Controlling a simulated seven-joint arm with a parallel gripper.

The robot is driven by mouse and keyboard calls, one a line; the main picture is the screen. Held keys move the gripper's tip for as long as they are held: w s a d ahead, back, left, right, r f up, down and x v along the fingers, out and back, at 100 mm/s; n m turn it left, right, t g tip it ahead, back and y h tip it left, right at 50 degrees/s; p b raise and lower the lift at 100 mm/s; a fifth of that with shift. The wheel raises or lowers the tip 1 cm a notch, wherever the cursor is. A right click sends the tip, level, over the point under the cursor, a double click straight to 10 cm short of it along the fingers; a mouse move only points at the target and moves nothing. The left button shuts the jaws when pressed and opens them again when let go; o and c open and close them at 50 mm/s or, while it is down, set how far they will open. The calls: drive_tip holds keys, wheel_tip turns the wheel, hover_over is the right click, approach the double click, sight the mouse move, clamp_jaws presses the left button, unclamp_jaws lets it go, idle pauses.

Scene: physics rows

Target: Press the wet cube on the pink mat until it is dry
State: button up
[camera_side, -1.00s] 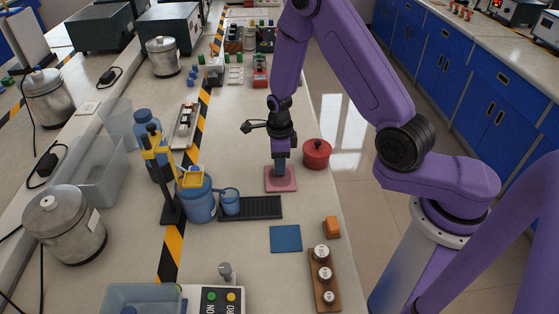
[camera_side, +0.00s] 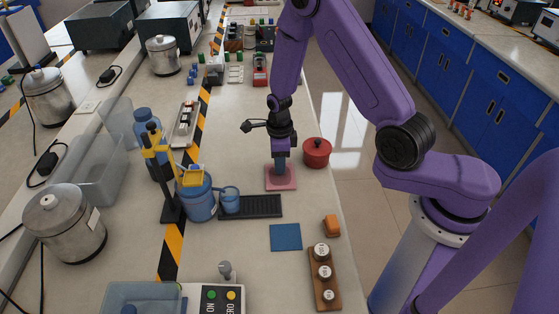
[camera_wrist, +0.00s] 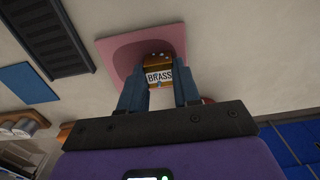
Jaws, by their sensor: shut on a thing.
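The pink mat (camera_side: 271,184) lies flat on the bench, and a darker patch shows on it in the wrist view (camera_wrist: 172,33). My gripper (camera_side: 280,171) points straight down over the mat. In the wrist view my gripper (camera_wrist: 160,86) has its blue fingers on either side of a gold-brown cube (camera_wrist: 158,61) with a white label reading BRASS, and it is shut on it. The cube is at the mat, within the darker patch. In the side view the fingers hide most of the cube. I cannot tell whether its underside touches the mat.
A black ribbed tray (camera_side: 265,207), a blue mat (camera_side: 286,238), an orange block (camera_side: 332,226) and a wooden weight rack (camera_side: 323,290) lie nearer. A blue mug (camera_side: 229,203) stands left.

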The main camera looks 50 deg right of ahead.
drive_tip(key=shift+s+a+r, duration=0.15)
drive_tip(key=shift+r, duration=0.2)
drive_tip(key=shift+s+a+r, duration=0.1)
drive_tip(key=shift+r, duration=0.25)
idle(0.3)
drive_tip(key=shift+f, duration=0.75)
idle(1.2)
drive_tip(key=shift+w+d+r, duration=0.25)
drive_tip(key=shift+r, duration=0.4)
drive_tip(key=shift+r, duration=0.2)
